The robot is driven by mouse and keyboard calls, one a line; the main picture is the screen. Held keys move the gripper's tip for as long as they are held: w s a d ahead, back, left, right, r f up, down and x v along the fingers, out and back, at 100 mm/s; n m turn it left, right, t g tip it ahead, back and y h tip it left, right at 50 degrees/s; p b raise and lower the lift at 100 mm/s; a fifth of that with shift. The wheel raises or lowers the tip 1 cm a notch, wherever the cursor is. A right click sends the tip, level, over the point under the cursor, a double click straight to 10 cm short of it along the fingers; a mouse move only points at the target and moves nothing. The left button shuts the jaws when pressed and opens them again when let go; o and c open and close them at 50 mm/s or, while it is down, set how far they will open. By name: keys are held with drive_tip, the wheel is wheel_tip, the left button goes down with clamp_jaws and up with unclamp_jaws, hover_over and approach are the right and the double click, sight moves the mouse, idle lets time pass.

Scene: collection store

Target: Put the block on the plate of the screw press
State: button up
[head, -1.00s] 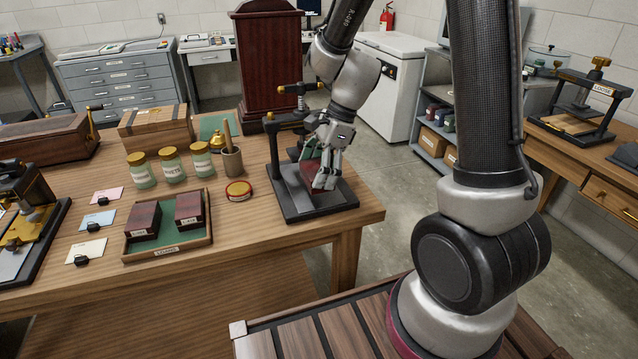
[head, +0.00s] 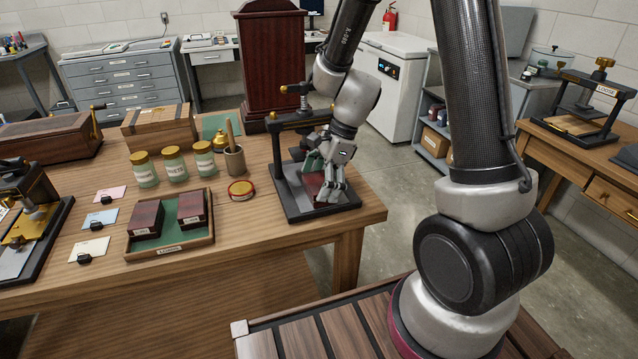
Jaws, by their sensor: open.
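The screw press (head: 297,122) stands at the right end of the wooden table, with a black frame and a dark base. A dark red block (head: 313,184) lies on its plate, partly hidden by my fingers. My gripper (head: 333,196) is open and points down over the plate, at the block's right side. Whether a finger touches the block cannot be told. Two more dark red labelled blocks (head: 146,218) (head: 191,209) lie in a green-lined wooden tray (head: 170,250) at the table's front.
A red-lidded round tin (head: 241,190), a mortar with pestle (head: 234,160) and gold-lidded jars (head: 174,165) stand left of the press. Coloured cards (head: 100,219) lie further left. A similar press (head: 590,100) stands on another table at right. Floor between the tables is clear.

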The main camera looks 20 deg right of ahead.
drive_tip(key=v, duration=1.1)
drive_tip(key=s+d+r+n+t+h, duration=0.2)
drive_tip(key=s+d+r+n, duration=0.3)
drive_tip(key=s+n, duration=0.4)
drive_tip(key=s+d+r+n+t+h, duration=0.2)
drive_tip(key=s+d+r+n, duration=0.3)
drive_tip(key=s+r+n, duration=0.2)
drive_tip(key=s+n, duration=0.2)
drive_tip(key=s, duration=0.1)
drive_tip(key=shift+d, duration=0.4)
